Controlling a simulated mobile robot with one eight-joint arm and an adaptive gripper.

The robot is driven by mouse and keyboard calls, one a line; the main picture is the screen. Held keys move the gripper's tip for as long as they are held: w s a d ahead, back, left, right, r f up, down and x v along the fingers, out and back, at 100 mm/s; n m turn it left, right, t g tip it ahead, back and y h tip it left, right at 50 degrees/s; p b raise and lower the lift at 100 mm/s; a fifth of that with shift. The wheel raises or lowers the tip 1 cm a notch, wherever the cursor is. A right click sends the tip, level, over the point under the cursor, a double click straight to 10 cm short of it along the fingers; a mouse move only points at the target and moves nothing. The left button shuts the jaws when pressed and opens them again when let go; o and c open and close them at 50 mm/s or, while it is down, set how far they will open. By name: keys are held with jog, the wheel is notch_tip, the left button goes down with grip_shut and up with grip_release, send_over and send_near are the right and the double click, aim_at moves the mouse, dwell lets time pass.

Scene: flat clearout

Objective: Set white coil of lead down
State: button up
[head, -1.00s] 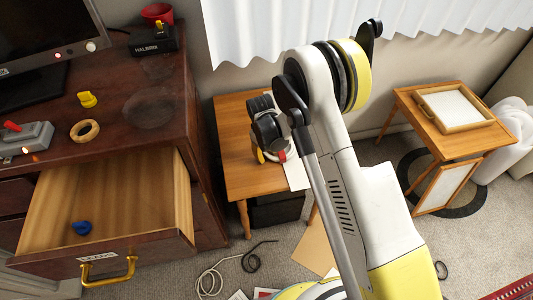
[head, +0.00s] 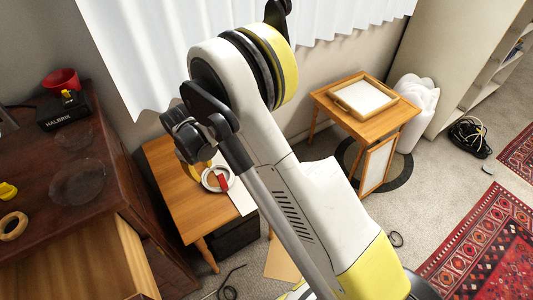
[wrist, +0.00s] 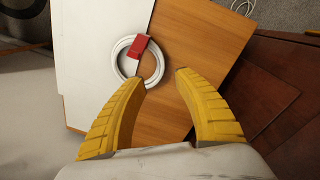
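The white coil of lead (wrist: 158,68), a ring with a red band, lies flat on the small wooden table, partly over a white sheet (wrist: 100,40). It also shows in the head view (head: 206,183), partly hidden by my arm. The wooden table (head: 190,213) stands beside the dark desk. My gripper (wrist: 160,77) has its two yellow fingers spread apart, with nothing between them. The coil is just beyond the fingertips in the wrist view; I cannot tell the exact height gap.
The dark desk (head: 45,160) with an open drawer (head: 80,265) is at the left. A second small table (head: 335,107) with a framed tray (head: 342,95) stands at the back right. A black cable coil (head: 468,138) lies on the carpet. Red rugs lie at the right.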

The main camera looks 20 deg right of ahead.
jog(key=s+d+r+m+t, duration=0.1)
jog(key=s+d+r, duration=0.1)
jog(key=d+r, duration=0.35)
jog(key=s+d+r+m+t+y, duration=0.1)
jog(key=s+d+r+m, duration=0.15)
jog(key=r, duration=0.65)
jog(key=s+d+r+m+t, duration=0.1)
jog(key=s+d+r, duration=0.1)
jog(key=d+r, duration=0.45)
jog(key=s+d+r+m+t, duration=0.1)
jog(key=s+d+r+m, duration=0.1)
jog(key=s, duration=0.6)
jog(key=s+d+r+m+t, duration=0.2)
jog(key=s+d+r, duration=0.3)
jog(key=s, duration=0.3)
jog(key=shift+s+d+m, duration=0.35)
jog(key=shift+s+d, duration=0.05)
jog(key=shift+d, duration=0.35)
jog(key=shift+a, duration=0.1)
